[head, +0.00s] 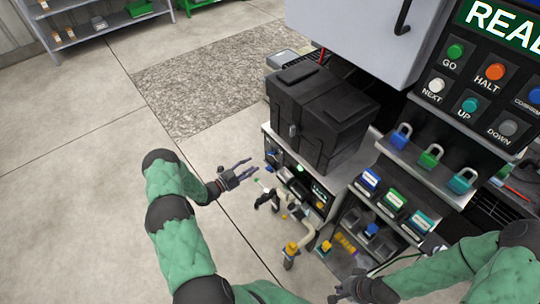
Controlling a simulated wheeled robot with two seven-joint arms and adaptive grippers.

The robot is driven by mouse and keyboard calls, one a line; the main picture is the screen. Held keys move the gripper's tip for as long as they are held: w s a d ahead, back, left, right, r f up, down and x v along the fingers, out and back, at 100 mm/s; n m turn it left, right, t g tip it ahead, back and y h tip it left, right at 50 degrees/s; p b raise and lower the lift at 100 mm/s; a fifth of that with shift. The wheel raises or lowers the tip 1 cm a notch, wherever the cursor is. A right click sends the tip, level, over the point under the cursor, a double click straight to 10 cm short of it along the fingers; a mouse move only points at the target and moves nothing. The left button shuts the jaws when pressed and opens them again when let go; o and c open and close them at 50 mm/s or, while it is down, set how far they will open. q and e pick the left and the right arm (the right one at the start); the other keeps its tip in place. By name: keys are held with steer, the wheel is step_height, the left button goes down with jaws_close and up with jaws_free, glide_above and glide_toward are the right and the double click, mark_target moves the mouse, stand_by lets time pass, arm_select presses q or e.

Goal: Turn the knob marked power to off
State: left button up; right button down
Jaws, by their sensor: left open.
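A control panel (318,190) is on the front of the bench below a black case, with a lit green spot and small dark controls. The label "power" is too small to read here, so I cannot tell which control is the power knob or how it is set. A blue control (272,157) sits at the panel's left end. My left gripper (252,166) is open and empty, just left of the panel and apart from it. My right gripper (343,292) is low at the bottom edge; its fingers are partly unclear.
Pipes with yellow fittings (291,248) stick out below the panel. The black case (318,108) stands on the bench. To the right are a button board (478,100) and padlocks (431,157) on a shelf. The floor at left is open.

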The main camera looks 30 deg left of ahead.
mark_target(271, 153)
arm_select(q)
steer(key=b+x, duration=0.1)
steer(key=x, duration=0.8)
steer(key=shift+b, duration=0.35)
steer(key=shift+w+d, duration=0.15)
jaws_close()
